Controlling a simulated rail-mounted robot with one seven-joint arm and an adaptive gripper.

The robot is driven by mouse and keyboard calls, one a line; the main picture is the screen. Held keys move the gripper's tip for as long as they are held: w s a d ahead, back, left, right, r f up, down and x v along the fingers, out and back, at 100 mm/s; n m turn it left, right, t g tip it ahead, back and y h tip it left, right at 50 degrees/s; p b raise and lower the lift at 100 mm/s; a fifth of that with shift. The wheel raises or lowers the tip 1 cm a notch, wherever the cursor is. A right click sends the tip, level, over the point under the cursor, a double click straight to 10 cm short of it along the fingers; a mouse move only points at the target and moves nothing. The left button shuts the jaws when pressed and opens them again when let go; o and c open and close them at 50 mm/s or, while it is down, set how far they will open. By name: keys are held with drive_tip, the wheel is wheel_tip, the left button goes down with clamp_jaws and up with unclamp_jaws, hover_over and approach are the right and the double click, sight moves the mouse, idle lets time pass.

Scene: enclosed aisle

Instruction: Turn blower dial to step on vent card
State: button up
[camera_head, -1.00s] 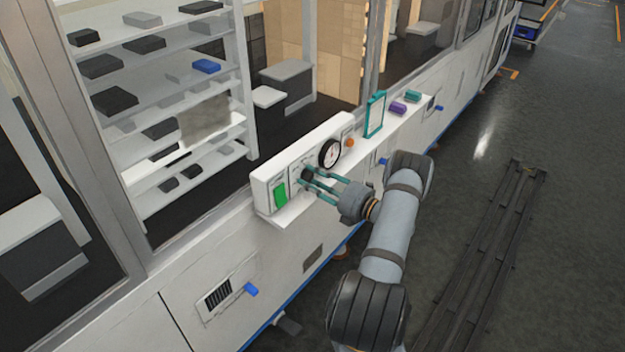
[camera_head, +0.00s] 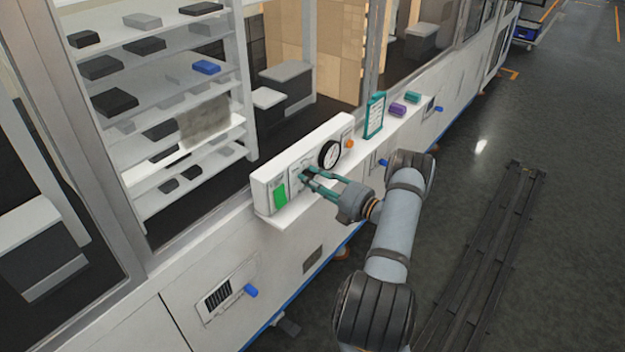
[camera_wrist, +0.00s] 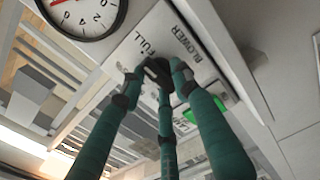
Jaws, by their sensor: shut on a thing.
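The blower dial is a dark knob (camera_wrist: 158,70) on the white control panel (camera_head: 318,150), beside the printed words BLOWER and FULL in the wrist view. My gripper (camera_head: 308,178) has three green fingers, which also show in the wrist view (camera_wrist: 160,78). They are shut around the dial, with fingertips against its sides. The fingers hide much of the dial, and I cannot tell which step it points to. The vent card, a pale sheet with lines of print in a teal frame (camera_head: 375,115), stands upright right of the panel. Its text is too small to read.
A round white gauge (camera_head: 330,154) with a black rim sits just right of the dial. A green switch (camera_head: 280,195) is at the panel's left end, and an orange knob (camera_head: 350,143) at its right. Purple (camera_head: 398,109) and teal (camera_head: 412,97) blocks lie farther along the ledge.

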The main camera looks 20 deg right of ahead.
drive_tip(key=shift+w+r, duration=0.1)
drive_tip(key=shift+r, duration=0.2)
drive_tip(key=o, duration=0.9)
drive_tip(key=shift+f, duration=0.1)
drive_tip(key=shift+s+d, duration=0.15)
drive_tip(key=shift+s, duration=0.2)
drive_tip(key=v, duration=1.1)
drive_tip(key=shift+s, duration=0.25)
